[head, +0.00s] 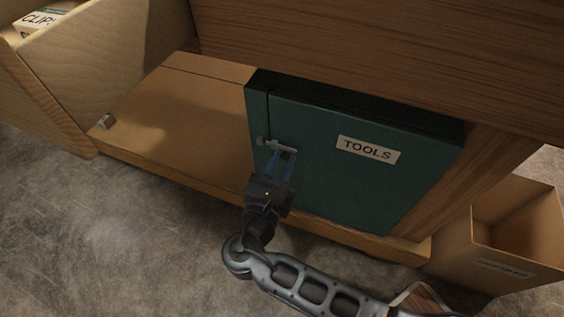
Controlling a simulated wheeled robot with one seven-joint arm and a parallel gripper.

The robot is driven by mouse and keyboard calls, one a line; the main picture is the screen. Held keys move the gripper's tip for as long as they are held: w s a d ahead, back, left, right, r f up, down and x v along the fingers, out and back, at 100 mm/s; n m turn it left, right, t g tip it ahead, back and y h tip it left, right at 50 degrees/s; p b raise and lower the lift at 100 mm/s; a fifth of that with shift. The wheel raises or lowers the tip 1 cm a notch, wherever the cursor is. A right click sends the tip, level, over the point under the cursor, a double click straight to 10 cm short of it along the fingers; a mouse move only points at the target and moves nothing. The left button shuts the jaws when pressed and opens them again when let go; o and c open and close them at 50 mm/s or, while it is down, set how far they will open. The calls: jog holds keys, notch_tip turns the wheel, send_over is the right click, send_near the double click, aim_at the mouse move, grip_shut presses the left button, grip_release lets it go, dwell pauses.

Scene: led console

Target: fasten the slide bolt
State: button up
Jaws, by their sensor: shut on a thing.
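The slide bolt (283,145) is a small grey metal bar mounted near the left edge of the teal cabinet door (330,185), which carries a "TOOLS" label (368,149). A small grey piece (262,141) sits just left of the bolt, across the door's left seam. My gripper (282,160) reaches up from below, and its blue fingers are shut on the bolt, by its knob as far as I can see. The fingers hide part of the bolt, and I cannot tell how far the bar enters the piece at left. The door looks closed.
A wooden ledge (185,110) runs left of the cabinet, with a small metal piece (106,121) at its front corner. A wooden beam (390,45) overhangs the door. An open wooden box (515,235) stands at right and another bin (95,75) at upper left. The grey floor in front is clear.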

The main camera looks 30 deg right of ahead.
aim_at(275, 147)
grip_shut()
jog(key=shift+w+a+p, duration=0.35)
jog(key=shift+w+a, duration=0.55)
jog(key=shift+w, duration=0.3)
jog(key=o, duration=0.6)
grip_release()
jog(key=shift+p+v, duration=0.85)
jog(key=shift+v, duration=3.05)
